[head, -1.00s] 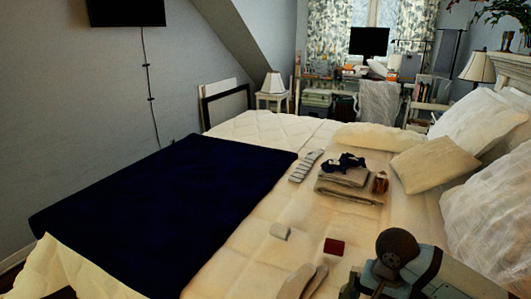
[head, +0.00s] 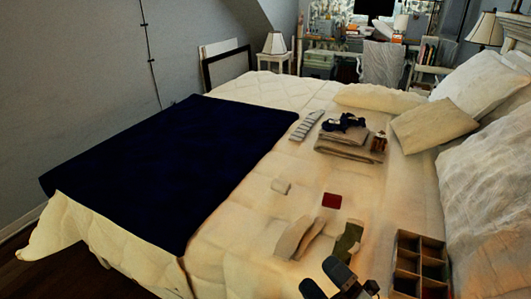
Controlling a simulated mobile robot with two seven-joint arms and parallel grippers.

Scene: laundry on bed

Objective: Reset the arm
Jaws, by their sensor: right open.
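My right gripper (head: 325,281) is at the bottom edge of the head view, over the near part of the bed. Its two dark fingers are apart, with nothing seen between them. The rest of my right arm is mostly cut off by the frame. My left arm and gripper are not in view.
Above my gripper lie a beige cloth item (head: 298,238) and a green item (head: 347,243). A compartmented wooden box (head: 398,262) stands to its right. A dark red item (head: 332,201), folded laundry (head: 340,148) and a navy blanket (head: 170,170) lie on the cream bed (head: 235,245).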

